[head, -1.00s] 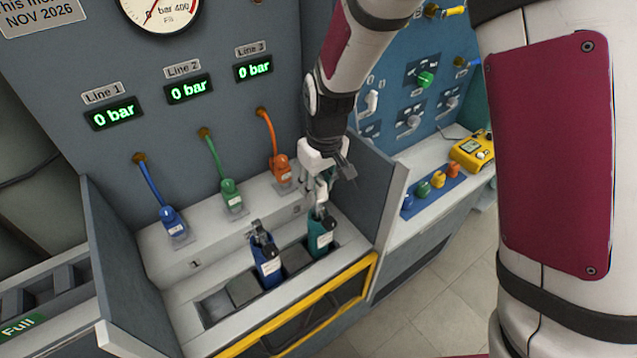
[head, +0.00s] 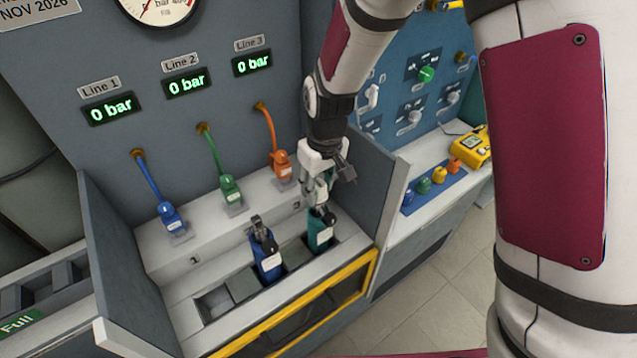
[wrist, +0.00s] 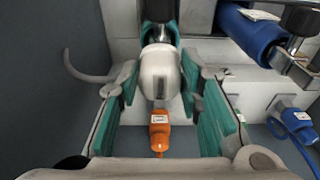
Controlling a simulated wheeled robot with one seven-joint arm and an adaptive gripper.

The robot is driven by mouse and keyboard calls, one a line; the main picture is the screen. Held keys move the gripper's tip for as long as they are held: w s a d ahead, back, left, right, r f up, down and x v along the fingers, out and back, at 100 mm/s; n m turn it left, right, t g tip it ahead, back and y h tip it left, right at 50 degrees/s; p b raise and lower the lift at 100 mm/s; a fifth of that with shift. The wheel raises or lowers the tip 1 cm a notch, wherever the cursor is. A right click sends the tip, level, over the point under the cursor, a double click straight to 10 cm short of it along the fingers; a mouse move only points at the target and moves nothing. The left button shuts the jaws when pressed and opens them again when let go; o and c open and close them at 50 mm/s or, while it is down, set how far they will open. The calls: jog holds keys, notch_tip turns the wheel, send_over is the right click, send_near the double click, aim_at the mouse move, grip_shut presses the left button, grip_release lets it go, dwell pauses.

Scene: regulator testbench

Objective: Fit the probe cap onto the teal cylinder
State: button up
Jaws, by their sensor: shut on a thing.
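The teal cylinder (head: 320,236) stands upright in the right-hand part of the bench trough in the head view, with a dark metal fitting on top. My gripper (head: 318,192) is just above it, pointing down. In the wrist view my gripper (wrist: 159,88) is shut on a pale, rounded piece, seemingly the probe cap (wrist: 158,75), between its teal pads. A dark part and a bit of teal show beyond it at the top edge. I cannot tell whether the cap touches the cylinder's fitting.
A blue cylinder (head: 266,262) stands left of the teal one. Blue, green and orange hose connectors (head: 281,165) sit on the ledge behind. A grey side panel (head: 366,195) rises close to the right. Small coloured fittings on a blue mat (head: 436,188) and a yellow meter (head: 473,149) lie beyond.

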jog(key=shift+f, duration=0.6)
jog(key=o, duration=1.2)
jog(key=shift+o, duration=0.2)
jog(key=r, duration=0.7)
jog(key=s+r, duration=0.1)
jog(key=r, duration=0.3)
jog(key=shift+d, duration=0.4)
jog(key=shift+s+r, duration=0.1)
jog(key=shift+r, duration=0.35)
